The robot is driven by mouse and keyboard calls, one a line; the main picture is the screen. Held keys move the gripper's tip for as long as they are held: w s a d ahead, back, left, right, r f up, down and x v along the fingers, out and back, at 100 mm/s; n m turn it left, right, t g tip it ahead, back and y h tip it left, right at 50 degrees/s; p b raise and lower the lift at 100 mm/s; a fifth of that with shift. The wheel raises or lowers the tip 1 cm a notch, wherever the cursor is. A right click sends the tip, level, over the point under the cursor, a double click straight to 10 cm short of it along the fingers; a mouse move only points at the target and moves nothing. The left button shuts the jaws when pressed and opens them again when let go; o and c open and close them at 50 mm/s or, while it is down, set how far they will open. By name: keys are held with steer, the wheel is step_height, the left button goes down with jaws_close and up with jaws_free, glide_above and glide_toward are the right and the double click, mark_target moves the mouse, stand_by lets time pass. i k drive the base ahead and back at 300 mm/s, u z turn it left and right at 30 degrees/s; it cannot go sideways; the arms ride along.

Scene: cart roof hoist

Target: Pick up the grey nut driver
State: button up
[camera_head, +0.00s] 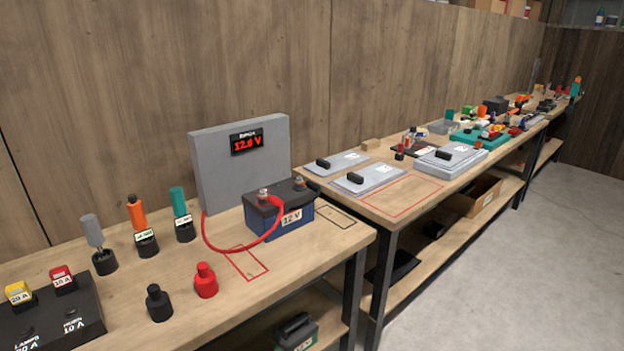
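The grey nut driver (92,231) stands upright, leaning slightly, in a round black holder (105,262) on the left part of the near bench. Its grey handle points up and its lower end is hidden in the holder. My gripper is not in view.
An orange-handled tool (136,211) and a teal-handled tool (179,202) stand in similar labelled holders to its right. A black cap (158,303) and a red cap (206,281) stand in front. A black fuse block (50,318) lies at left. A battery (283,221) with a red cable stands further right.

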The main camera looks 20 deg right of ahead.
mark_target(88, 224)
steer(key=z, duration=0.05)
steer(key=i, duration=0.4)
steer(key=u, duration=4.5)
steer(key=i, duration=0.15)
steer(key=z, duration=2.75)
